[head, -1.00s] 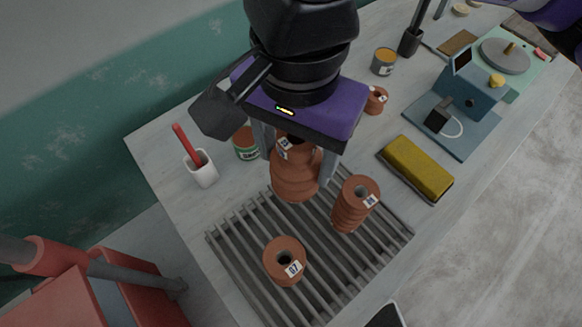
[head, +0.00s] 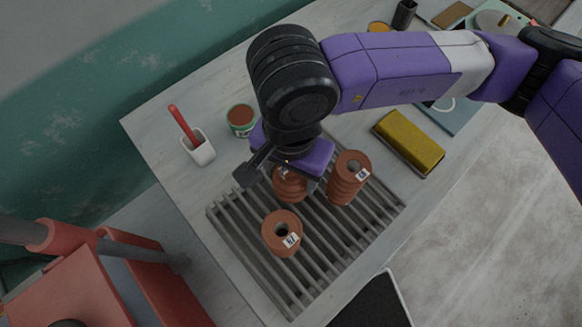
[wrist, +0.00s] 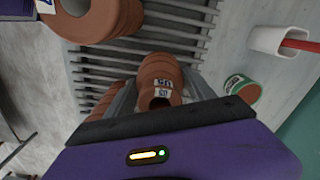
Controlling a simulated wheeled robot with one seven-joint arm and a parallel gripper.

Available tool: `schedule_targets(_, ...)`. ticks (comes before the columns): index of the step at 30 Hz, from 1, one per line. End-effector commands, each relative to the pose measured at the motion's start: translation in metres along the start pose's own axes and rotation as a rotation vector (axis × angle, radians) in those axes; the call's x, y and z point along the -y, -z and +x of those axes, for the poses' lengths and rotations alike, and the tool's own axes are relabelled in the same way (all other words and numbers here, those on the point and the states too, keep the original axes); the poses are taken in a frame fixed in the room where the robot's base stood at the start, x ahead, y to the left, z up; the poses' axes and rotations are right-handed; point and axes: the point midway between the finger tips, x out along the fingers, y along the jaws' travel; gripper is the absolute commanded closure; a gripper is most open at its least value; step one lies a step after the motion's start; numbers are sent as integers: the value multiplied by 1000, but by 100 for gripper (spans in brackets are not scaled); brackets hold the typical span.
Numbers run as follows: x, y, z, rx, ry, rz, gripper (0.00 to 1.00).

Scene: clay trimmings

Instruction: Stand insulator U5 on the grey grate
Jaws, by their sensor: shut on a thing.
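My gripper (head: 288,182) is shut on a terracotta, ribbed insulator (head: 291,187) with a small white label. In the wrist view this held insulator (wrist: 161,72) stands between the fingers, and its label seems to read U5. It is upright over the back part of the grey grate (head: 350,232). I cannot tell whether its base touches the bars. The grate also shows in the wrist view (wrist: 185,18). My wrist and gripper hide part of the held insulator in the head view.
Two other insulators stand on the grate: one at the front (head: 281,233) and one to the right (head: 350,175), close to my gripper. A green-labelled tin (head: 241,120) and a white cup with a red handle (head: 198,148) stand behind left. A yellow block (head: 410,142) lies right.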

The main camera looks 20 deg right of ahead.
Motion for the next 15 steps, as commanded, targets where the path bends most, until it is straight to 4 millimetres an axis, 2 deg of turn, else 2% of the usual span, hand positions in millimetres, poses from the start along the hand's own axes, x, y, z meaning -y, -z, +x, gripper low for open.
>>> schedule_targets(13,0,0,4,-1,1,0,100)
schedule_targets(14,0,0,4,0,0,0,35)
schedule_targets(15,0,0,3,0,0,0,27)
